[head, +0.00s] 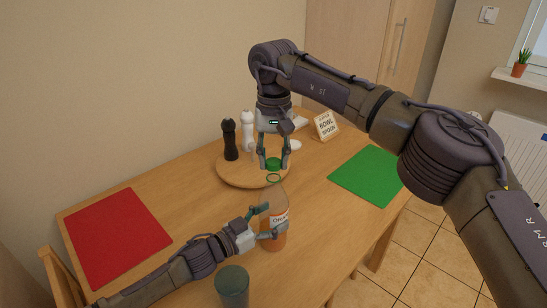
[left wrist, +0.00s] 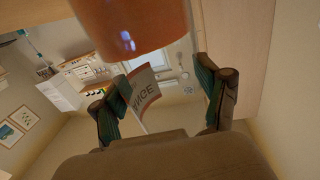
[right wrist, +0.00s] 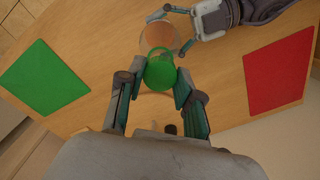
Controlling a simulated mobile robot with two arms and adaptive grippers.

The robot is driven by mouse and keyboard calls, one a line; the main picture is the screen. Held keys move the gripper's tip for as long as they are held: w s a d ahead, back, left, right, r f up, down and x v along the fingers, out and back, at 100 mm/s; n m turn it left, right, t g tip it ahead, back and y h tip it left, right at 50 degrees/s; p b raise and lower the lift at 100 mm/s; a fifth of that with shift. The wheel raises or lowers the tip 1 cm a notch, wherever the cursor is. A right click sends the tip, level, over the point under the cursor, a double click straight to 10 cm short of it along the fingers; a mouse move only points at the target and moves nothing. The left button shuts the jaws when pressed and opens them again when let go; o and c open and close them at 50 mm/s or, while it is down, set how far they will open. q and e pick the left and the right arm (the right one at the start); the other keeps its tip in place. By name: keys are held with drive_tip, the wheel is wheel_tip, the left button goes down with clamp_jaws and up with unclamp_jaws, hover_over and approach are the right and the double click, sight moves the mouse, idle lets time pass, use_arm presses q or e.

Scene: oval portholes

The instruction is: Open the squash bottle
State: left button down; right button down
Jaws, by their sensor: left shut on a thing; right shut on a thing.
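The squash bottle (head: 280,196) stands upright on the table, clear with orange liquid and a white label. My left gripper (head: 272,220) is shut on its body from the left. In the left wrist view the orange bottle (left wrist: 135,22) fills the top, with its label between the fingers. My right gripper (head: 273,162) points down and is shut on the green cap (head: 273,164). The cap is just above the open bottle neck, with a small gap between them. In the right wrist view the cap (right wrist: 160,72) is between the fingertips, partly covering the bottle (right wrist: 158,36).
A round wooden board (head: 232,178) behind the bottle holds a dark mill (head: 230,140) and a white mill (head: 248,130). A dark green tumbler (head: 232,285) stands in front. A red mat (head: 115,235) lies left, a green mat (head: 368,175) right. A sign (head: 326,126) stands at the back.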

sight(274, 161)
drive_tip(key=shift+r, duration=2)
use_arm(q)
unclamp_jaws()
